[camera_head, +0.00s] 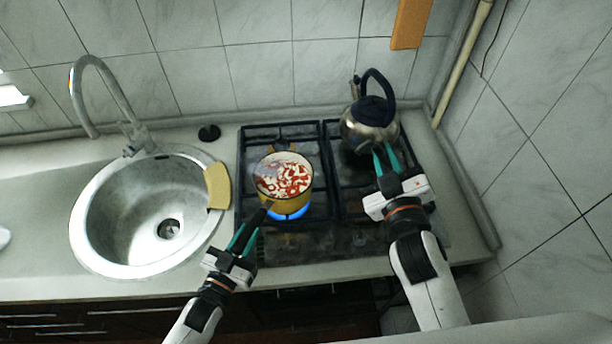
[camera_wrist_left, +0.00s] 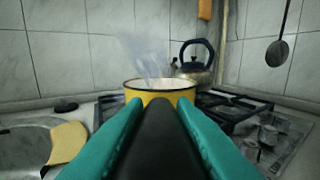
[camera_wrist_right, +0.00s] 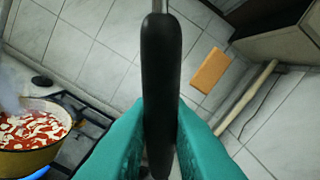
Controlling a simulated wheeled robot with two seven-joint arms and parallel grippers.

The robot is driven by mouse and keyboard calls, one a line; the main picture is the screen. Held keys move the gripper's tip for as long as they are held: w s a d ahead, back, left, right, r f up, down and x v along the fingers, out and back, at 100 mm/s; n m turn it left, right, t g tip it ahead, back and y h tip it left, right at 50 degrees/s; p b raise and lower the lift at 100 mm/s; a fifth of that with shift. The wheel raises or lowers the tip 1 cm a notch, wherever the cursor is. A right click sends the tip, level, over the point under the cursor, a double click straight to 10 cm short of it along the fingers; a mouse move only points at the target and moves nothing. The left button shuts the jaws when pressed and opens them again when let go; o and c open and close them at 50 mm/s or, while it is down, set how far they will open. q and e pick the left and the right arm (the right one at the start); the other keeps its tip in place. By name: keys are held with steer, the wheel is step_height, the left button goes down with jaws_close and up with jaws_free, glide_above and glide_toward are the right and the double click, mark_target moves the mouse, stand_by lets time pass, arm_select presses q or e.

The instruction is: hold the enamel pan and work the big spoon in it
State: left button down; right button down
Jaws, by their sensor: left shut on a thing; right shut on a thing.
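The yellow enamel pan (camera_head: 261,194) stands on the left part of the stove, holding red and white food. My left gripper (camera_head: 250,226) is shut on the pan's dark handle (camera_wrist_left: 158,140), in front of the pan. My right gripper (camera_head: 382,154) is shut on the big spoon's black handle (camera_wrist_right: 160,70), in the air to the right of the pan and in front of the kettle. The spoon's dark bowl (camera_wrist_left: 277,53) hangs clear of the pan in the left wrist view. In the head view the spoon is mostly hidden by my right gripper.
A steel kettle (camera_head: 362,132) stands on the back right of the stove. A blue flame (camera_head: 290,213) burns under the pan and steam rises above it. Tiled walls close off the back and right.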

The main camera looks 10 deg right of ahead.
steer(key=w+a+r+n+g+y, duration=0.2)
steer(key=w+a+y, duration=0.25)
steer(key=a, duration=0.65)
steer(key=w+a+r+n+g+y, duration=0.15)
steer(key=w+a+y, duration=0.35)
steer(key=a, duration=0.7)
step_height(320, 180, down, 11)
steer(key=w, duration=0.1)
steer(key=shift+w+d+r+h, duration=0.15)
steer(key=shift+h, duration=0.3)
